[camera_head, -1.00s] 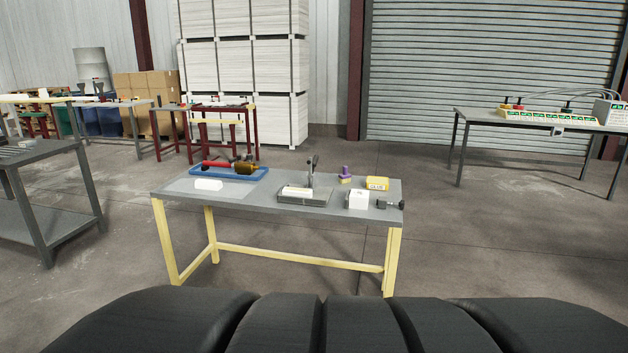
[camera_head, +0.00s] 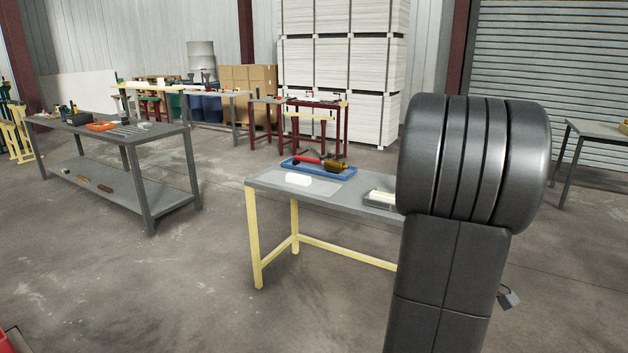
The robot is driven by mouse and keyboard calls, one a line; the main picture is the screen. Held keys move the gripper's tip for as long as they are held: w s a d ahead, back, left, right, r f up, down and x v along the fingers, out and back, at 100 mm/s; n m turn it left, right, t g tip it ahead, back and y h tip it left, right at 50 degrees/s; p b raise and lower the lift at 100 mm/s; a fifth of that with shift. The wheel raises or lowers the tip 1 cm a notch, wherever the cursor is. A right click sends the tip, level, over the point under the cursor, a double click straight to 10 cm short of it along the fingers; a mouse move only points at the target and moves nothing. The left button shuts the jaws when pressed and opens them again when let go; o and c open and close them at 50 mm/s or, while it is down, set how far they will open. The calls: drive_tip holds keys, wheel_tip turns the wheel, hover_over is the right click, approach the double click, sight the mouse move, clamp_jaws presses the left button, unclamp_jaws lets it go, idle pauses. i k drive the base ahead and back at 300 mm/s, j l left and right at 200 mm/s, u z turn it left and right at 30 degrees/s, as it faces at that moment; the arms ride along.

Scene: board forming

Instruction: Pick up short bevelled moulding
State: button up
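A short white piece (camera_head: 298,178) lies on a pale sheet at the left of the yellow-legged grey table (camera_head: 262,183). A pale strip (camera_head: 381,195) rests in a dark fixture (camera_head: 371,202) nearer the table's middle, partly cut off by my arm. At this distance I cannot tell whether either one is the short bevelled moulding. My dark arm link stands at the right of the view and hides the table's right half. My gripper is not in view.
A blue tray (camera_head: 342,174) with red and brown tools sits at the table's back left. A grey two-level bench (camera_head: 160,133) stands at left. Open concrete floor lies between them. Another table (camera_head: 590,130) is at far right.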

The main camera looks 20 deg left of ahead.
sight(296, 179)
drive_tip(key=i+j+u, duration=0.15)
drive_tip(key=i+j, duration=0.3)
drive_tip(key=i+j+u, duration=0.1)
drive_tip(key=i+j, duration=0.25)
drive_tip(key=i, duration=0.3)
drive_tip(key=i+j+u, duration=0.15)
drive_tip(key=i+j, duration=0.2)
drive_tip(key=i, duration=0.25)
drive_tip(key=i+j+u, duration=0.1)
drive_tip(key=i+j, duration=0.15)
drive_tip(key=i, duration=0.3)
drive_tip(key=i+j+u, duration=0.15)
drive_tip(key=i, duration=0.45)
drive_tip(key=i+j+u, duration=0.15)
drive_tip(key=i, duration=0.5)
